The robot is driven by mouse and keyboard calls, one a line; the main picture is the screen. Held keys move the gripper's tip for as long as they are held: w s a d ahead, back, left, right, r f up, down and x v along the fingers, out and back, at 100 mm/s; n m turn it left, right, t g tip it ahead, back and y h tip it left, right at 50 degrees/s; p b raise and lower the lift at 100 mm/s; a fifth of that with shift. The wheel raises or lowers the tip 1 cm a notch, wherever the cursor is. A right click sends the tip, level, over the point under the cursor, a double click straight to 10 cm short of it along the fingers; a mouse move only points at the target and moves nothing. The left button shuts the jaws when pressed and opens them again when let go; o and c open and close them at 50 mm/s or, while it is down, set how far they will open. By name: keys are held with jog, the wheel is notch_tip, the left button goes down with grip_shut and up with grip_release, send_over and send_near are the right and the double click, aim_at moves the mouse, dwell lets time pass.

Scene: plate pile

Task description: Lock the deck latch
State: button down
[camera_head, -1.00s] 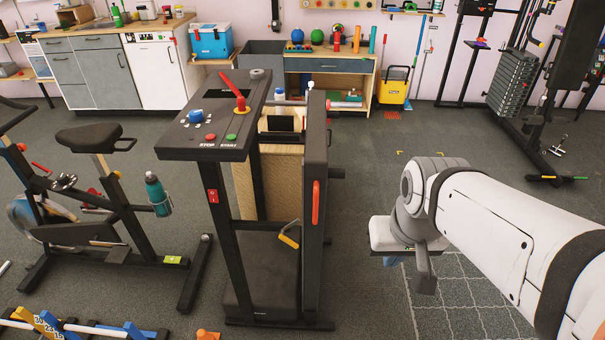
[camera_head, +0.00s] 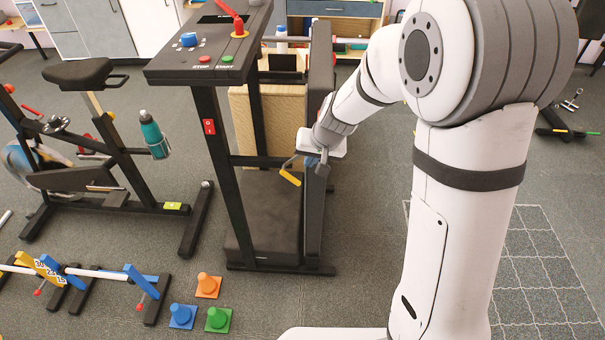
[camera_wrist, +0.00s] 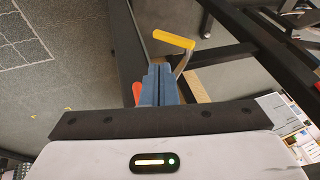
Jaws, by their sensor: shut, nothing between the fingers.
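The deck latch is a yellow-handled lever (camera_head: 290,177) on a thin metal arm, low on the near side of the treadmill's upright folded deck (camera_head: 316,205). In the wrist view the yellow handle (camera_wrist: 174,39) stands just beyond and right of my fingertips, and its metal arm runs down close beside them. My gripper (camera_wrist: 160,72) is shut and empty, with its blue-grey fingers together. In the head view my gripper (camera_head: 318,160) is at the deck's edge, near the latch. I cannot tell whether it touches. A red-orange handle (camera_wrist: 137,93) shows partly behind the fingers.
The treadmill console (camera_head: 210,72) and its black upright (camera_head: 216,170) stand left of the latch. An exercise bike (camera_head: 85,78) with a teal bottle is farther left. Small cones (camera_head: 208,285) and low hurdles lie at front left.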

jog(key=b, duration=0.2)
send_near(297, 184)
jog(key=x, duration=0.2)
jog(key=w+x, duration=0.1)
jog(key=x, duration=0.2)
jog(key=shift+w+f, duration=0.1)
jog(key=shift+f+b, duration=0.45)
jog(key=shift+b, duration=0.5)
jog(key=shift+a+f+b, duration=0.1)
jog(key=shift+f+b, duration=0.6)
jog(key=shift+b, duration=0.5)
jog(key=shift+a+f+b, duration=0.3)
jog(key=shift+f+b, duration=0.3)
jog(key=shift+b, duration=0.5)
jog(key=shift+a+f, duration=0.1)
jog(key=shift+a+f+b, duration=0.1)
jog(key=shift+b, duration=0.3)
jog(key=s+d+r, duration=0.3)
jog(key=d+r, duration=0.3)
jog(key=d, duration=0.1)
jog(key=shift+r+p, duration=0.25)
jog(key=shift+p, duration=0.05)
